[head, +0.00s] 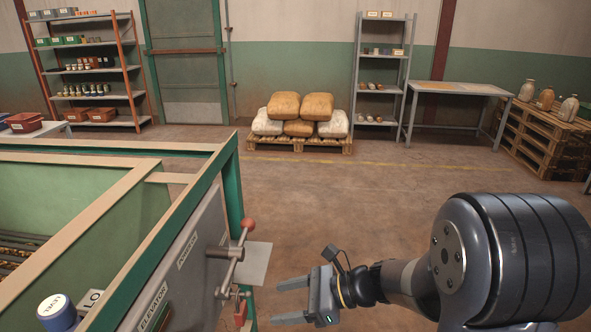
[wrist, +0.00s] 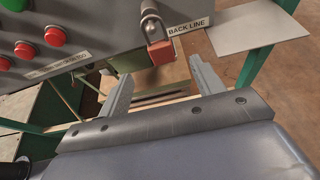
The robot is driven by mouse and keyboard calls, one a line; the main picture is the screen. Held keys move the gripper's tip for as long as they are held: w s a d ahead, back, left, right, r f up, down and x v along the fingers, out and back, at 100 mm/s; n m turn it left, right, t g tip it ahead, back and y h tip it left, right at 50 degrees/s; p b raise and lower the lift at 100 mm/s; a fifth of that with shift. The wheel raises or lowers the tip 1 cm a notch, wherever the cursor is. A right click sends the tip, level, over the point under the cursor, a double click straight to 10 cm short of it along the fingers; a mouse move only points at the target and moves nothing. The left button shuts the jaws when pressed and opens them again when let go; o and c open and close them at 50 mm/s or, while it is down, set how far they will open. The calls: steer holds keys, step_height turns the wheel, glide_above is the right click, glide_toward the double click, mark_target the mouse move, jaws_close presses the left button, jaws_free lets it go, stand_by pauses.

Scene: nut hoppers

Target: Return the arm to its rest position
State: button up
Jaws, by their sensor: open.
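My gripper (head: 292,301) is open and empty, with its two fingers pointing left in the head view, just right of the hopper's control panel (head: 193,240). In the wrist view the two fingers of my gripper (wrist: 157,82) stand apart below the panel, with nothing between them. My arm (head: 500,255) comes in from the lower right of the head view. A red padlock (head: 240,310) hangs on the panel close to the fingertips. It also shows in the wrist view (wrist: 160,50), near the right finger and seemingly apart from it.
A lever with a red knob (head: 248,224) and a small grey shelf (head: 254,264) stick out beside my gripper. The green-framed hopper (head: 90,215) fills the left. Open floor (head: 350,205) lies beyond, before a pallet of sacks (head: 298,145). Buttons (wrist: 53,36) line the panel.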

mark_target(245, 308)
steer(key=x, duration=1.1)
steer(key=shift+f+b, duration=0.1)
steer(key=shift+b, duration=0.3)
steer(key=shift+w+d+r+p, duration=0.1)
steer(key=shift+d+r+p, duration=0.15)
steer(key=shift+r+p, duration=0.1)
steer(key=shift+d+r, duration=0.15)
steer(key=shift+d, duration=0.3)
